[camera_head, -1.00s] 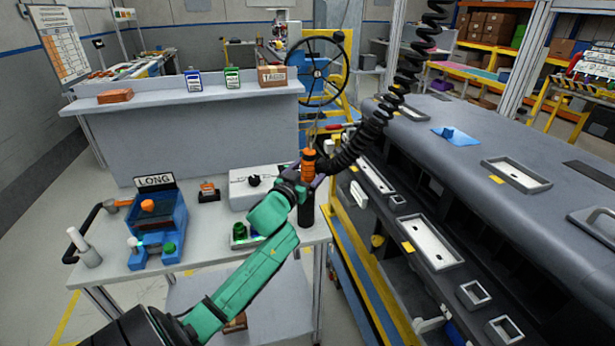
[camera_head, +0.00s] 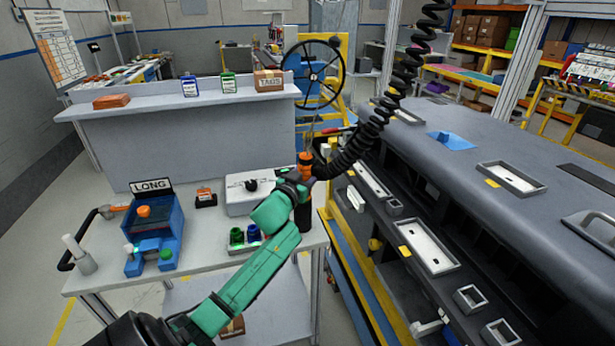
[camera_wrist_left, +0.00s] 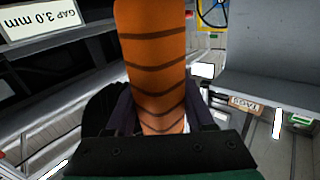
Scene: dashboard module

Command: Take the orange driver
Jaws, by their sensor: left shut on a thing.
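The orange driver (camera_head: 305,160) stands roughly upright, with an orange banded upper part and a dark lower part. It is at the table's right edge, beside the black coiled cable. My left gripper (camera_head: 295,180) is shut around it. In the left wrist view the driver's orange body with dark bands (camera_wrist_left: 155,60) fills the middle, between the dark jaws (camera_wrist_left: 160,125). The jaws hide part of the driver, and I cannot tell whether its lower end touches anything. My right gripper is not in view.
The grey dashboard module (camera_head: 500,240) fills the right side, close to the driver. On the table (camera_head: 205,250) are a blue LONG station (camera_head: 155,235), a white box (camera_head: 240,198) and green and blue cups (camera_head: 253,233). A coiled cable (camera_head: 365,135) hangs nearby.

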